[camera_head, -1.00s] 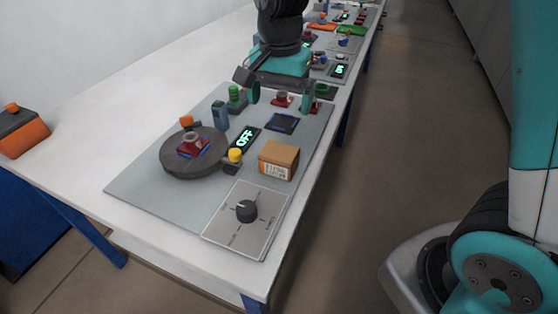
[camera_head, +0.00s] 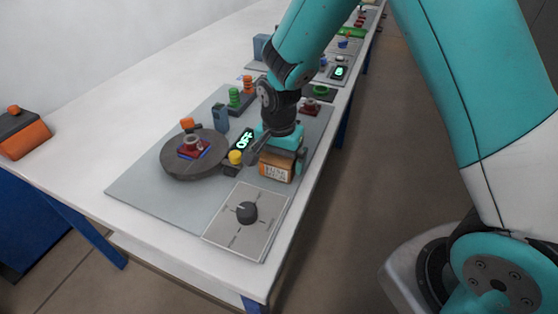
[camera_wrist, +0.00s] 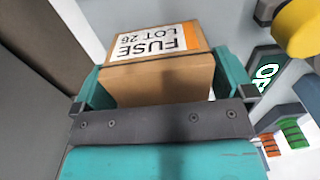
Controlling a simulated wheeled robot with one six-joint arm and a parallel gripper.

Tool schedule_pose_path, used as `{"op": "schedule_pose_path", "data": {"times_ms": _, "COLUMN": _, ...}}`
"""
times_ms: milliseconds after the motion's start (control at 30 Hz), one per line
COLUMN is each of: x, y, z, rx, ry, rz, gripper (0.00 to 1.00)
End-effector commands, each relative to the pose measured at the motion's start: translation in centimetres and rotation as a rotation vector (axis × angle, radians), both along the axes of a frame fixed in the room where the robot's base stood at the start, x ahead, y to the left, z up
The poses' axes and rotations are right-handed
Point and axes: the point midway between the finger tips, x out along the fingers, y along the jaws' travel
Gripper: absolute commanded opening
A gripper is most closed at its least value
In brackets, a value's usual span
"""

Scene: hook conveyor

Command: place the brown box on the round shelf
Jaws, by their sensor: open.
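The brown box (camera_head: 274,170), with a white and orange label reading FUSE LOT 26, stands on the grey board right of the round shelf. It fills the middle of the wrist view (camera_wrist: 158,80). My gripper (camera_head: 280,154) is over the box from above, with its teal fingers open on either side of it in the wrist view (camera_wrist: 158,88). I cannot tell whether the fingers touch the box. The round shelf (camera_head: 172,172) is a dark grey disc at the left of the board, carrying a red and blue piece with a grey ring (camera_head: 192,146) and an orange-topped piece.
A yellow knob (camera_head: 235,157) stands between box and shelf, close to my gripper. An OFF display (camera_head: 245,139) lies behind it. A dial panel (camera_head: 240,236) is in front. A blue-grey block (camera_head: 221,118) and green and orange stacks (camera_head: 241,96) stand behind.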

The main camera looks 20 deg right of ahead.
Motion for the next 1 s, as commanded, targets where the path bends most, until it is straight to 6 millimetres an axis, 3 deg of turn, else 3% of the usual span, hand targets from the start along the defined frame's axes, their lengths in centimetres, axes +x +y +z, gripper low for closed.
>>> {"op": "schedule_pose_path", "data": {"times_ms": 133, "x": 0.0, "y": 0.0, "z": -1.5, "rx": 0.000, "ry": 0.001, "rz": 0.000, "gripper": 1.00}}
{"op": "schedule_pose_path", "data": {"times_ms": 367, "x": 0.0, "y": 0.0, "z": -1.6, "rx": 0.000, "ry": -0.001, "rz": 0.000, "gripper": 1.00}}
{"op": "schedule_pose_path", "data": {"times_ms": 533, "x": 0.0, "y": 0.0, "z": -1.6, "rx": 0.001, "ry": -0.001, "rz": 0.000, "gripper": 0.63}}
{"op": "schedule_pose_path", "data": {"times_ms": 600, "x": 0.0, "y": 0.0, "z": -1.6, "rx": 0.000, "ry": -0.001, "rz": 0.000, "gripper": 0.53}}
{"op": "schedule_pose_path", "data": {"times_ms": 867, "x": 0.0, "y": 0.0, "z": -1.4, "rx": 0.001, "ry": -0.002, "rz": 0.000, "gripper": 0.53}}
{"op": "schedule_pose_path", "data": {"times_ms": 1000, "x": 0.1, "y": 0.0, "z": -0.3, "rx": 0.001, "ry": -0.006, "rz": 0.000, "gripper": 0.53}}
